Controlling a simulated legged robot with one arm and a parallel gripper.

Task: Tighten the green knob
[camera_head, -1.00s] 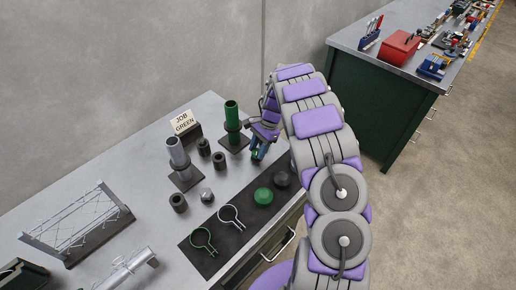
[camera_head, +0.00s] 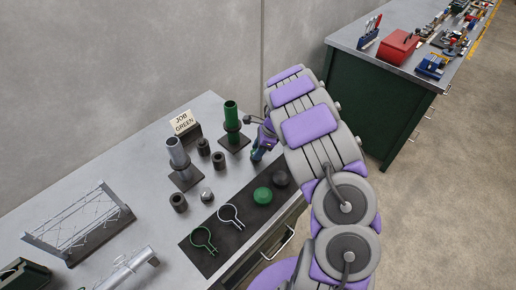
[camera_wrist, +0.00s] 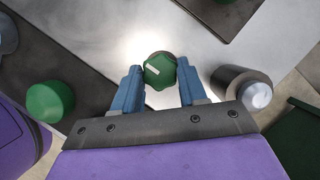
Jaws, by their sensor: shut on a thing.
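A green faceted knob (camera_wrist: 160,72) with a white line on top sits between the two blue fingers of my gripper (camera_wrist: 158,78) in the wrist view. The fingers are closed on its sides. In the head view my gripper (camera_head: 261,150) is low over the bench, right of the green post (camera_head: 231,116), and my arm hides part of it. What lies under the knob is mostly hidden; a dark edge shows behind it. A round green cap (camera_head: 263,196) lies apart on the dark mat and shows at the left of the wrist view (camera_wrist: 50,101).
The dark mat (camera_head: 213,258) also holds a dark cap (camera_head: 281,179), a green ring clamp (camera_head: 203,241) and a silver one (camera_head: 230,215). A silver post (camera_head: 178,155) and a "JOB GREEN" sign (camera_head: 183,122) stand behind. A grey cylinder (camera_wrist: 240,86) is close right in the wrist view.

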